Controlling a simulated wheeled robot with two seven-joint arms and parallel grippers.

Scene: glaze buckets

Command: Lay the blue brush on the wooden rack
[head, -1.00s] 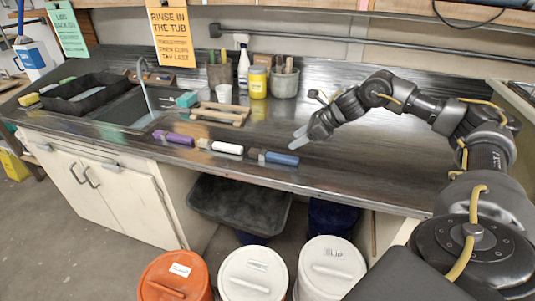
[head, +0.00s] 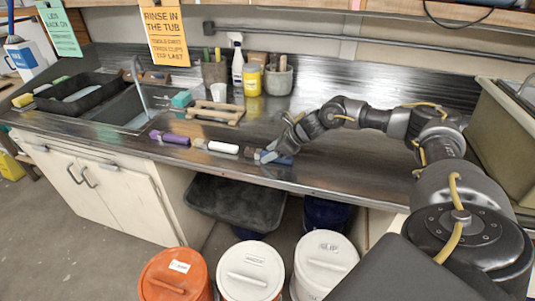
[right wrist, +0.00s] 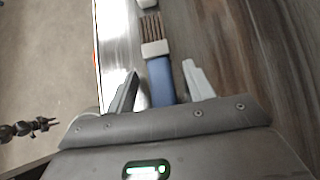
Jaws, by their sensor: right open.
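The blue brush (head: 283,160) lies on the counter near its front edge, to the right of a white brush and a purple brush. In the right wrist view the blue brush (right wrist: 159,80) lies between my open fingers, its bristles pointing away from the gripper. My right gripper (head: 272,152) is over the blue brush and partly hides it; the same gripper (right wrist: 158,90) is open, and I cannot tell whether a finger touches the handle. The wooden rack (head: 215,113) stands empty on the counter, behind the white brush.
The white brush (head: 222,147) and purple brush (head: 175,139) lie in line left of the blue one. A white cup (head: 218,92), a yellow jar (head: 252,80) and a grey pot (head: 279,78) stand behind the rack. Lidded buckets (head: 250,268) stand below the counter.

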